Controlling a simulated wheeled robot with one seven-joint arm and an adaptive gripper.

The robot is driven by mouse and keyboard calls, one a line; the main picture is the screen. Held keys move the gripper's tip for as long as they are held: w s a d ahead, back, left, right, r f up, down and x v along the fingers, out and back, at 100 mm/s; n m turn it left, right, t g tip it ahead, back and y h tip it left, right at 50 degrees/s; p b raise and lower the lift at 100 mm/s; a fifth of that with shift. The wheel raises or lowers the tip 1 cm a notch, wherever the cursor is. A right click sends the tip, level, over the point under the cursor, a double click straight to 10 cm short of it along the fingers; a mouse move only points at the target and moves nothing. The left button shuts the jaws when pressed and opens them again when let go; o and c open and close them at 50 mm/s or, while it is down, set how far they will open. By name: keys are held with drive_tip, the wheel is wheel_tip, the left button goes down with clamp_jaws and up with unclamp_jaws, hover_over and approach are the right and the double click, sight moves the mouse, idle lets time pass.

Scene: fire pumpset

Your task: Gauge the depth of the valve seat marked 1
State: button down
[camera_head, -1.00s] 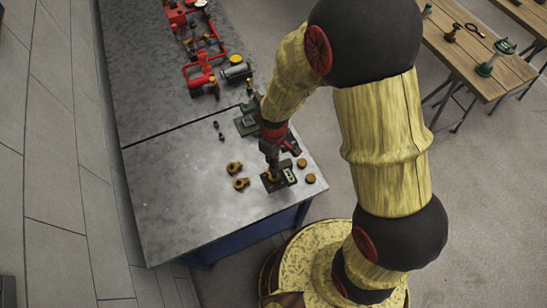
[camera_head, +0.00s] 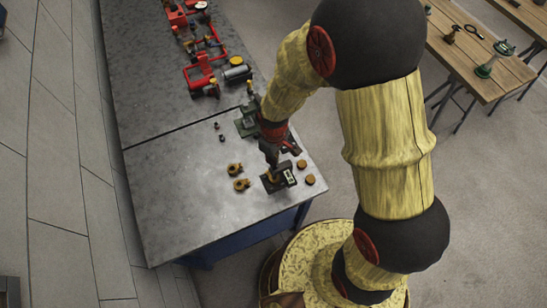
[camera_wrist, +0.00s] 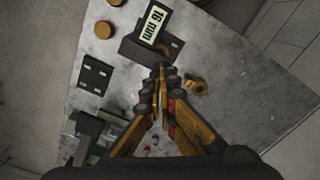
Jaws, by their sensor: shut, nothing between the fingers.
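A dark gauge block (camera_wrist: 134,49) stands near the table corner, its pale display (camera_wrist: 154,25) reading "16 mm". It also shows in the head view (camera_head: 283,183). In the head view my gripper (camera_head: 271,163) is above the block's left side. Two brass valve bodies (camera_head: 234,169) (camera_head: 241,184) lie to the left. No number 1 is readable.
Two round brass caps (camera_head: 301,163) (camera_head: 310,179) lie right of the block. A dark plate with holes (camera_wrist: 95,72) and a green device (camera_head: 246,122) are nearby. A red pump assembly (camera_head: 202,75) stands farther back. The table's front left (camera_head: 185,220) is clear.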

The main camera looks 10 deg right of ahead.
drive_tip(key=shift+r+p, duration=1.8)
drive_tip(key=shift+r, duration=1.05)
drive_tip(key=shift+s, duration=0.1)
drive_tip(key=s+d+r+m+t+b, duration=0.5)
drive_tip(key=s+d+r+m+b, duration=0.4)
drive_tip(key=b, duration=1.3)
drive_tip(key=s+d+r, duration=0.1)
drive_tip(key=s+d, duration=0.2)
drive_tip(key=shift+r+t, duration=0.15)
drive_tip(key=shift+t, duration=0.15)
drive_tip(key=shift+s, duration=0.1)
